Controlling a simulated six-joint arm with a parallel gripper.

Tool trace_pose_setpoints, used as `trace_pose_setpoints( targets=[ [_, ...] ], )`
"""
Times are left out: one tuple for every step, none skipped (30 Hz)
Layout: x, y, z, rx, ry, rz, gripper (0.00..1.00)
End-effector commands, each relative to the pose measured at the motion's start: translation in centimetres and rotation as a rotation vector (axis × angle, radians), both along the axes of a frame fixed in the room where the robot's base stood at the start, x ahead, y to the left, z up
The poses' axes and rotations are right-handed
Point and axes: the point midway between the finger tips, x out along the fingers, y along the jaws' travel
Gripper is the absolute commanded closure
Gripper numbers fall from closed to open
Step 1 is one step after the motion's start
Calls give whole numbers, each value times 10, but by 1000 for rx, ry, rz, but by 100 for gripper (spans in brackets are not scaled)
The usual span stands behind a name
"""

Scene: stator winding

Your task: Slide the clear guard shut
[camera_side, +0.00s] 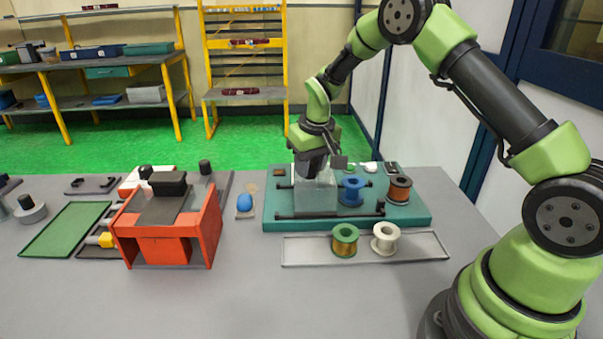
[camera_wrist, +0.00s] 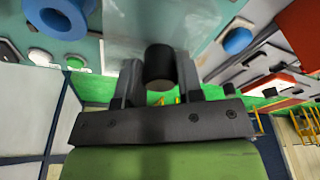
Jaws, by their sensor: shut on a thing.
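The clear guard (camera_side: 316,198) is a see-through box on the teal base (camera_side: 413,216), between dark rails (camera_side: 330,214) at front and back. It stands at the left part of the base, left of the blue spool (camera_side: 351,190). My gripper (camera_side: 314,166) is at the top of the guard. In the wrist view my gripper (camera_wrist: 160,75) is shut on a dark round knob (camera_wrist: 160,62), with a finger on each side of it. The clear surface (camera_wrist: 145,25) shows beyond the knob. How the knob joins the guard is hidden in the side view.
A copper-wound spool (camera_side: 399,188) stands right of the blue spool on the base. A tray (camera_side: 430,246) in front holds a green spool (camera_side: 345,240) and a white spool (camera_side: 386,237). An orange-red fixture (camera_side: 205,232) and a blue object (camera_side: 245,202) are to the left. The front table is clear.

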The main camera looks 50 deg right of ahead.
Motion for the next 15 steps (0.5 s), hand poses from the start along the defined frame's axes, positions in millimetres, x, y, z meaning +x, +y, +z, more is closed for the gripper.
trace_pose_setpoints(
  targets=[
    [-2,-3,0,-1,-2,-2,79],
    [-3,-4,0,-1,-2,-1,79],
    [-4,-5,0,-1,-2,-1,79],
    [-6,-6,0,-1,-2,0,79],
    [-7,-7,0,-1,-2,0,79],
    [-8,-9,1,-2,-3,-1,79],
    [-9,-10,1,-1,-3,-2,79],
    [-10,-11,1,-1,-3,-2,79],
    [-11,-12,1,-1,-2,-2,79],
    [-12,-13,1,0,-2,-2,79],
    [-13,-14,1,0,-2,-1,79],
    [-15,-16,1,-2,-3,-1,79],
    [-16,-17,1,-2,-3,-1,79],
    [-17,-18,1,-2,-3,-1,79],
    [-18,-20,1,-2,-3,-1,79]
  ],
)
